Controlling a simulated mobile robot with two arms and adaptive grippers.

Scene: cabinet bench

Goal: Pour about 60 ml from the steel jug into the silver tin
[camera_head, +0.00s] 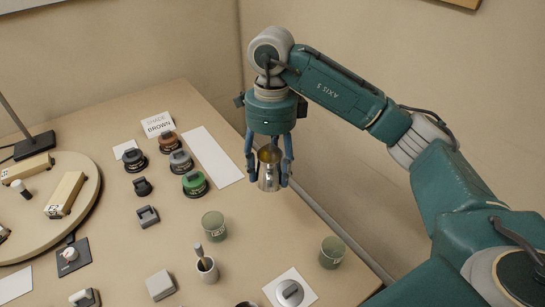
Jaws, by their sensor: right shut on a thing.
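My right gripper (268,172) points down and is shut on the steel jug (269,180), a small shiny metal vessel. The jug hangs above the bench near its right edge, roughly upright, with its brownish inside showing at the top. How much liquid it holds cannot be told. A round silver-grey thing (290,292) sits on a white square card (308,297) at the bottom of the view, well in front of the jug and apart from it. It may be the silver tin; its inside is unclear. My left gripper is not in view.
Two green cups (214,226) (332,252) and a small pot with a brush (206,268) stand on the bench (250,235). Several dark-lidded jars, including a green one (195,183), stand left of the jug. A white strip (212,157) lies nearby. A round board (85,200) is far left.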

